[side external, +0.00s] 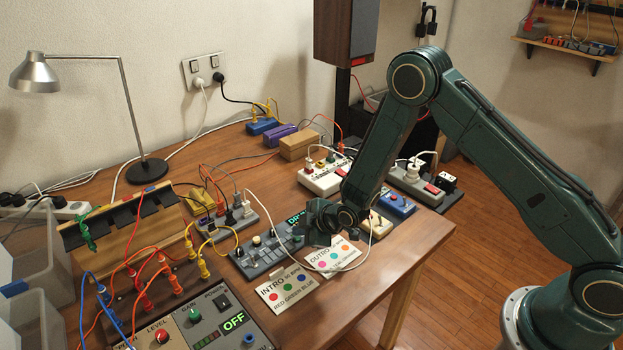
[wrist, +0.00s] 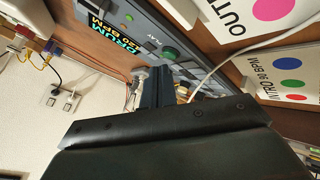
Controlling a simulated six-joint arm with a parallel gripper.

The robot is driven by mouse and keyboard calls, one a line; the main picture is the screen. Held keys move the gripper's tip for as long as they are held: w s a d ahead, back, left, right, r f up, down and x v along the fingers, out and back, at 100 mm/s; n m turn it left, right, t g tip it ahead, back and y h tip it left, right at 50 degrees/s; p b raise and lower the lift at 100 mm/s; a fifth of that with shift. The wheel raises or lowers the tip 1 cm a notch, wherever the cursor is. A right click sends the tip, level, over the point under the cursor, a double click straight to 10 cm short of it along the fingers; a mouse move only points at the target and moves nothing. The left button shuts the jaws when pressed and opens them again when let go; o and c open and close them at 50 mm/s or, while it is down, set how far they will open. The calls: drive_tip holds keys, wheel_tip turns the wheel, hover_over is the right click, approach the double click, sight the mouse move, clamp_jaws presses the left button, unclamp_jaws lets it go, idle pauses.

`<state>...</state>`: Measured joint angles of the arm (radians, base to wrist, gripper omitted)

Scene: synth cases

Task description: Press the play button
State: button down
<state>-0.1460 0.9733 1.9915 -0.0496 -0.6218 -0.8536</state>
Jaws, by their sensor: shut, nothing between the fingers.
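The grey drum machine (side external: 262,259) lies on the wooden table, with knobs and a lit DRUM display (side external: 295,219). In the wrist view its display (wrist: 113,47) reads DRUM 120 BPM. A green button (wrist: 170,53) sits beside the PLAY label on its face. My gripper (side external: 318,239) is over the right end of the machine in the side view, hiding that part. In the wrist view the shut fingers of my gripper (wrist: 157,70) are empty, with their tips close to the green button. I cannot tell whether they touch it.
An INTRO card (side external: 287,289) and an OUTRO card (side external: 333,255) stand in front of the machine. A white cable loops around my wrist area. A box with an OFF display (side external: 233,321) and patch cables are at left. More small devices (side external: 398,204) lie behind right.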

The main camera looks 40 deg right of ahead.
sight(301, 242)
drive_tip(key=shift+f, duration=0.5)
idle(0.5)
drive_tip(key=shift+r, duration=0.55)
idle(0.4)
wheel_tip(301, 242, up, 6)
drive_tip(key=shift+f, duration=0.1)
idle(0.7)
